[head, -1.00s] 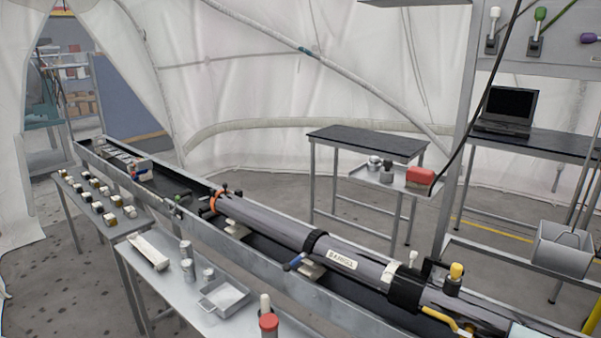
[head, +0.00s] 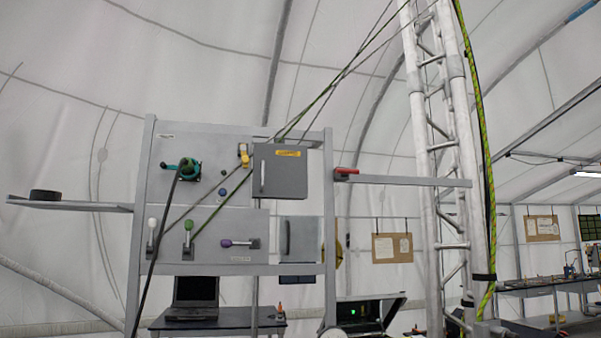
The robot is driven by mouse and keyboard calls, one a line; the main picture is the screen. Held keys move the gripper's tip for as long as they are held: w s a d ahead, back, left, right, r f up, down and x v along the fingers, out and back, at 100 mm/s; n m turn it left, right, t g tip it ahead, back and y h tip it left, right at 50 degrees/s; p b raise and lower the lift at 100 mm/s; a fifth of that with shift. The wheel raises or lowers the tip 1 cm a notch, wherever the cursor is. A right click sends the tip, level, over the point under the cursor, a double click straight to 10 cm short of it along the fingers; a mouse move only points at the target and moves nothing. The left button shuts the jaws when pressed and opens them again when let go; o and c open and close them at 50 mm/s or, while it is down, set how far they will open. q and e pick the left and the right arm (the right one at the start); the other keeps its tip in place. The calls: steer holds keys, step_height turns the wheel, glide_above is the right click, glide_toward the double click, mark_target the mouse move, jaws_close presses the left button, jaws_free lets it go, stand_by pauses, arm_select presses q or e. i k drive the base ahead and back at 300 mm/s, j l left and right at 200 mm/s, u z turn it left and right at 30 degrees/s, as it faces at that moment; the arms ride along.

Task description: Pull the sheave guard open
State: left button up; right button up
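A grey square cover (head: 290,172), which looks like the sheave guard, is on the upper right of a grey metal panel (head: 200,145). It has a pale upright handle (head: 263,176) near its left edge and a yellow label (head: 287,153) at the top. It appears closed, and what is behind it is hidden. Green and dark ropes (head: 300,118) run from the panel up past its top left corner towards a lattice mast (head: 440,150). Neither of my grippers is in view.
Levers with white, green (head: 188,230) and purple knobs are on the lower panel. A smaller grey door (head: 299,237) is below the cover. A shelf arm (head: 410,181) with a red handle (head: 347,171) juts right. A laptop (head: 194,296) stands on a dark table below.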

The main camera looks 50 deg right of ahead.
mark_target(280, 170)
steer(key=z, duration=1.4)
